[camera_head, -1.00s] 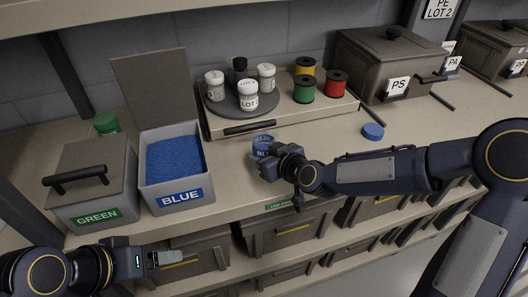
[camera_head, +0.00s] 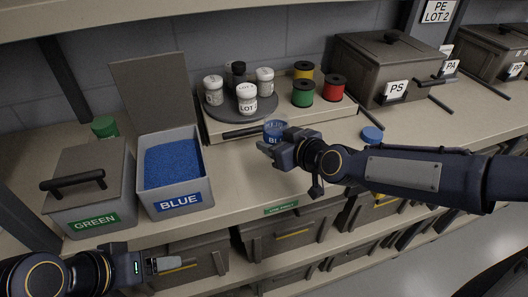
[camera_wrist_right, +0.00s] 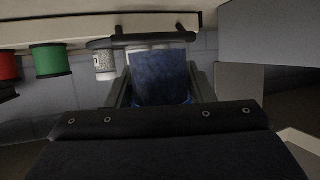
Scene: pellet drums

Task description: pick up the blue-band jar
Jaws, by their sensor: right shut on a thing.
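The blue-band jar (camera_head: 276,130) is in my right gripper (camera_head: 268,148), in front of the turntable platform; the gripper hides its lower part, so I cannot tell its exact height above the bench. In the right wrist view the jar (camera_wrist_right: 160,78) shows blue contents and sits between the two fingers, which close on its sides. My left gripper (camera_head: 165,264) is at the lower left, in front of the bench edge and away from the jar; whether its fingers are parted is unclear.
A blue lid (camera_head: 372,135) lies on the bench behind my right arm. The BLUE bin (camera_head: 180,203) of pellets stands open beside the closed GREEN bin (camera_head: 94,222). White-lidded jars stand on a turntable (camera_head: 240,107), beside coloured spools (camera_head: 303,92). Bare bench lies right of the BLUE bin.

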